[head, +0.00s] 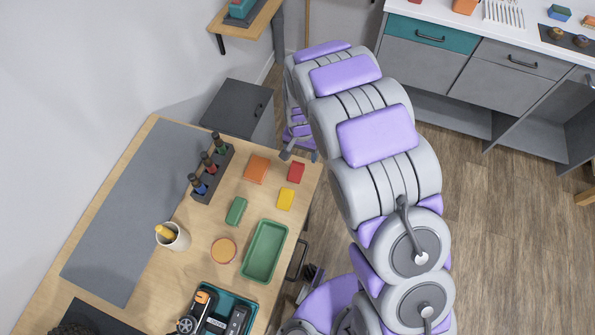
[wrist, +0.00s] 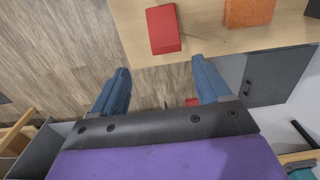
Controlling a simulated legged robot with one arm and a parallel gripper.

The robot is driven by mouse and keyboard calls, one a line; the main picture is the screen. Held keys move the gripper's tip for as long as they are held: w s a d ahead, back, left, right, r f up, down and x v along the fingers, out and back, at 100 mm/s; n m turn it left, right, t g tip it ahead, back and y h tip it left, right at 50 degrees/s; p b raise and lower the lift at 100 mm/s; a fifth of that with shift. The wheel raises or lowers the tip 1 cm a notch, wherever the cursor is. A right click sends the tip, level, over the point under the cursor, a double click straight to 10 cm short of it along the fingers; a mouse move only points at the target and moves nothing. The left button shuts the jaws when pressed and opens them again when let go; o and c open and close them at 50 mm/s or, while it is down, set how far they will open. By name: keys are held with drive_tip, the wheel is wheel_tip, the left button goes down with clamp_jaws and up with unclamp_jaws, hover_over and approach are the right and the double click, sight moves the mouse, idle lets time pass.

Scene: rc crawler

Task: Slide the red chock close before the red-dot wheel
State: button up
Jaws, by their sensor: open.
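The red chock (head: 296,172) is a small red block on the wooden table, near its right edge. In the wrist view it also shows (wrist: 164,29) at the table edge, beyond my fingertips. My gripper (wrist: 160,66) is open with two blue fingers and nothing between them. It is apart from the chock.
An orange block (head: 257,168), a yellow block (head: 286,199) and a green block (head: 236,211) lie near the chock. A green tray (head: 283,235), a bottle rack (head: 226,160) and a cup (head: 183,242) stand on the table. The grey mat (head: 125,235) is mostly clear.

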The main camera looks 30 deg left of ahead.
sight(298, 164)
drive_tip(key=f, duration=0.2)
drive_tip(key=a+f, duration=0.1)
drive_tip(key=shift+f, duration=0.35)
drive_tip(key=f, duration=0.1)
drive_tip(key=f+b, duration=0.1)
drive_tip(key=f, duration=0.1)
drive_tip(key=f+b, duration=0.1)
drive_tip(key=shift+s+d+f, duration=0.15)
drive_tip(key=shift+s+d, duration=0.05)
drive_tip(key=shift+d, duration=0.05)
drive_tip(key=shift+a+f, duration=0.1)
drive_tip(key=shift+f, duration=0.2)
drive_tip(key=shift+a, duration=0.25)
drive_tip(key=shift+d, duration=0.25)
drive_tip(key=c, duration=0.8)
drive_tip(key=shift+a, duration=0.15)
drive_tip(key=c, duration=0.3)
drive_tip(key=shift+r, duration=0.1)
